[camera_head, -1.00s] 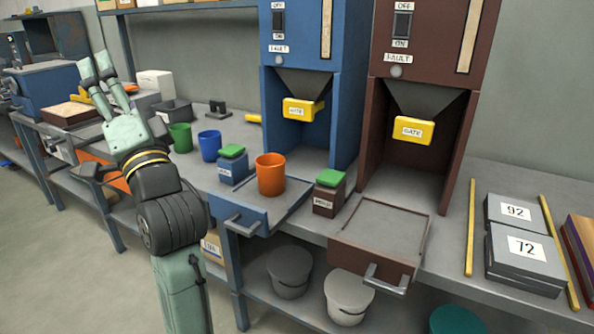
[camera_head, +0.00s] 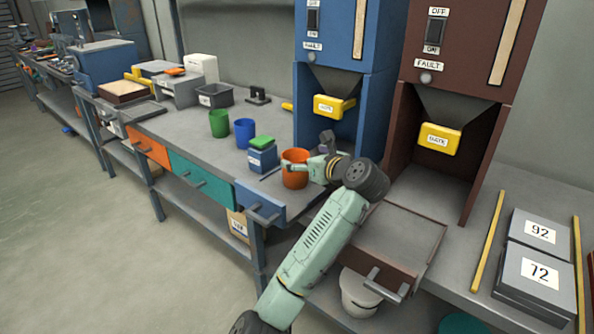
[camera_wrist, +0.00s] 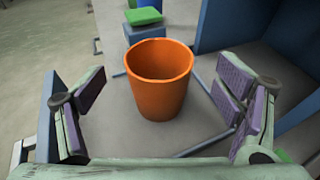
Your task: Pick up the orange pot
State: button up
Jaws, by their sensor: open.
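In the wrist view the orange pot (camera_wrist: 159,82) is near the middle, open at the top and empty as far as I can see. My gripper (camera_head: 300,165) is at the pot from the right in the head view. In the wrist view my gripper (camera_wrist: 163,98) is open, with one padded finger on each side of the pot and a gap on both sides. The fingers do not appear to touch it.
A blue box with a green top (camera_head: 262,155) stands just left of the pot. A blue cup (camera_head: 244,133) and green cup (camera_head: 219,123) stand farther back. The blue machine (camera_head: 345,110) walls the back; the brown machine's tray (camera_head: 400,236) lies to the right.

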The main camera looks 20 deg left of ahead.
aim_at(290, 154)
jog(key=p+x, duration=0.1)
jog(key=x, duration=0.4)
jog(key=shift+w+a+f+p, duration=0.15)
jog(key=shift+a+p, duration=0.1)
jog(key=shift+p, duration=0.1)
jog(key=shift+c, duration=0.2)
jog(key=c, duration=1.8)
